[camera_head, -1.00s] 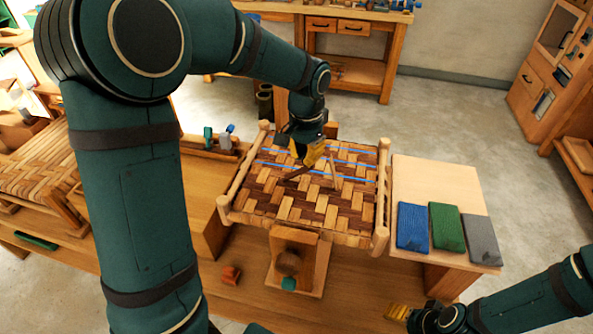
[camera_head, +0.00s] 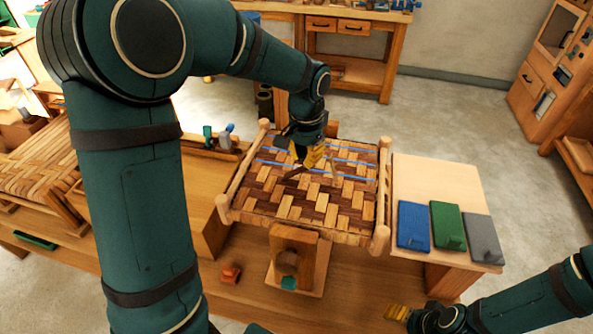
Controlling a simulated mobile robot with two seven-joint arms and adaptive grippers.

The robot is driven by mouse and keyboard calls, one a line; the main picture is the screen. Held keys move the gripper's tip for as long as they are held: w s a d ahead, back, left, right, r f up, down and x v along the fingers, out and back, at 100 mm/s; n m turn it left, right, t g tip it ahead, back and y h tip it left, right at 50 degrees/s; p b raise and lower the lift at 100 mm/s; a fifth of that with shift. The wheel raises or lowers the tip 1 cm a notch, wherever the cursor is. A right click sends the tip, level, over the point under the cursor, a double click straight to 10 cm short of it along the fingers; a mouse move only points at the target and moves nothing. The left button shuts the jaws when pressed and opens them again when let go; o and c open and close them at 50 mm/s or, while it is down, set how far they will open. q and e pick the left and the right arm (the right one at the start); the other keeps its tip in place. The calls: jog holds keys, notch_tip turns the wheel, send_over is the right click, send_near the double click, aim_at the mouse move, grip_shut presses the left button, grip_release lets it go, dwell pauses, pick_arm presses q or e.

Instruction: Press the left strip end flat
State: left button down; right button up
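The woven bark seat (camera_head: 320,205) has a dark and light checker weave in a pale wood frame, with blue lines across its far half. A dark strip end (camera_head: 296,173) shows at the left of the gripper, and a thin light strip end (camera_head: 334,166) at its right. Both look raised and slanted. My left gripper (camera_head: 311,158) points down over the seat between them, its yellow fingers close to the weave. Contact and finger gap cannot be made out. My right gripper (camera_head: 397,312) is at the lower right, away from the seat, its finger gap unclear.
A pale board (camera_head: 435,175) at the right carries blue (camera_head: 413,225), green (camera_head: 447,227) and grey (camera_head: 483,238) pads. A wooden block with a round hole (camera_head: 288,262) stands in front of the seat. A small orange-brown piece (camera_head: 231,273) lies on the bench.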

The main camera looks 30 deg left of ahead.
aim_at(305, 167)
pick_arm(q)
jog(key=shift+f+b, duration=2.05)
jog(key=shift+f, duration=1.15)
pick_arm(e)
jog(key=shift+f, duration=2.1)
pick_arm(q)
jog(key=shift+s+r, duration=0.1)
pick_arm(e)
jog(key=shift+s, duration=0.15)
